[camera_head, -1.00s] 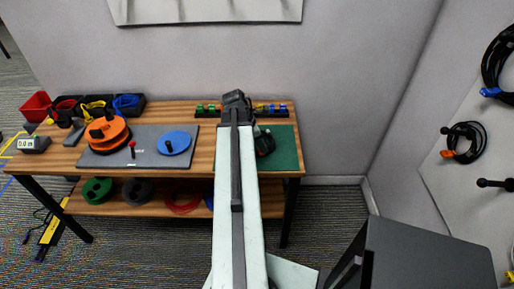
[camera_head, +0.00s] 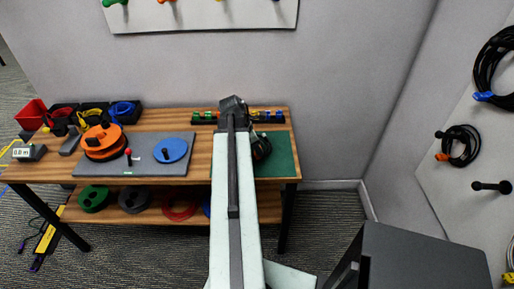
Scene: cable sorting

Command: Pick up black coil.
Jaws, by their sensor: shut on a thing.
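My arm reaches straight over the table, and my gripper (camera_head: 233,106) is at its far end, seen from behind. The fingertips are hidden. A black coil (camera_head: 262,148) with a little red on it shows just right of my arm, over the green mat (camera_head: 280,160); its left part is hidden behind the arm. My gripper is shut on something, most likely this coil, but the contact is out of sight. I cannot tell whether the coil is lifted off the mat.
The wooden table (camera_head: 203,150) holds an orange reel (camera_head: 103,142), a blue disc (camera_head: 170,150) and coloured-cable bins at left. A rack of small coloured pieces (camera_head: 268,116) stands behind the mat. Black cables (camera_head: 463,146) hang on the right wall. A dark box (camera_head: 425,260) stands at front right.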

